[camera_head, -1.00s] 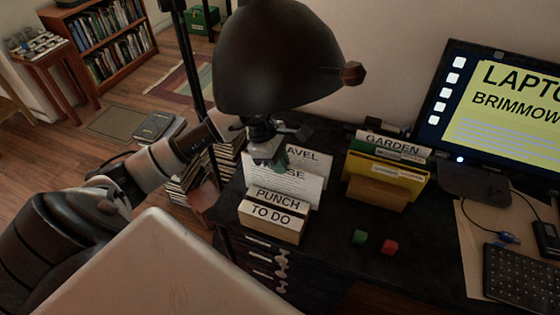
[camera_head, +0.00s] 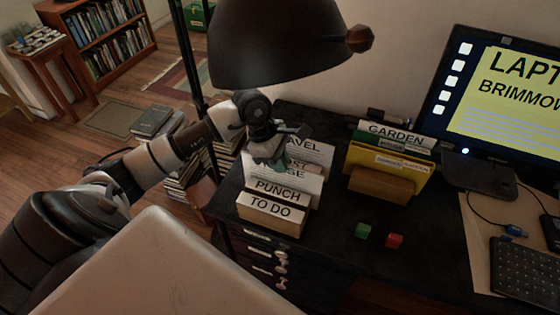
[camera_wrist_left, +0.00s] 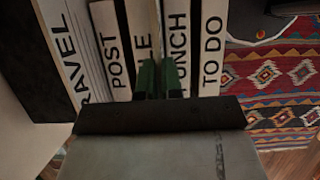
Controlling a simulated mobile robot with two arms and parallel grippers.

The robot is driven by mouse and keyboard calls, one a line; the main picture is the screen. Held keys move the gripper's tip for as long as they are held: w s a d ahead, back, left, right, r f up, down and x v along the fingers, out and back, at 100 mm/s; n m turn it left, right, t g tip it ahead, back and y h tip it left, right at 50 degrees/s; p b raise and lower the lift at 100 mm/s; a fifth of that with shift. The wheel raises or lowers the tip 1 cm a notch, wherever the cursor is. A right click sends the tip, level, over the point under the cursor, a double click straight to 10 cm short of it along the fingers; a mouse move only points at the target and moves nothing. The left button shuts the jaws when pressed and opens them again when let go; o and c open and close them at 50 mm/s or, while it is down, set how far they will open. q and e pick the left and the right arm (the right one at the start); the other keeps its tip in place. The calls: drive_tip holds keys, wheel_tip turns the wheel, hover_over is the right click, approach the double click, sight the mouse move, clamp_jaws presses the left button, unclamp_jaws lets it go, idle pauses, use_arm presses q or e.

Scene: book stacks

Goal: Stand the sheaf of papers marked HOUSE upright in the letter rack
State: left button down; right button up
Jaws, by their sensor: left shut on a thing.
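The HOUSE sheaf (camera_head: 300,189) is white and stands upright between the POST sheaf (camera_head: 299,165) and the PUNCH sheaf (camera_head: 278,190). These are in the left rack (camera_head: 268,220), which has a pale front at the TO DO sheaf. My left gripper (camera_head: 270,158) is shut on the top of the HOUSE sheaf. My right gripper is not in view.
The TRAVEL sheaf (camera_wrist_left: 62,45) stands behind POST. A wooden holder (camera_head: 380,186) with a yellow folder and GARDEN stands to the right. A dark lamp shade (camera_head: 280,45) hangs close above my left wrist. Green (camera_head: 363,230) and red (camera_head: 394,240) cubes lie on the dark desk.

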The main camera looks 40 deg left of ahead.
use_arm(q)
drive_tip(key=c, duration=1.2)
unclamp_jaws()
drive_tip(key=b+v, duration=0.1)
drive_tip(key=v, duration=0.9)
drive_tip(key=shift+a+r+b, duration=0.15)
drive_tip(key=shift+r+b, duration=0.2)
drive_tip(key=shift+r, duration=0.05)
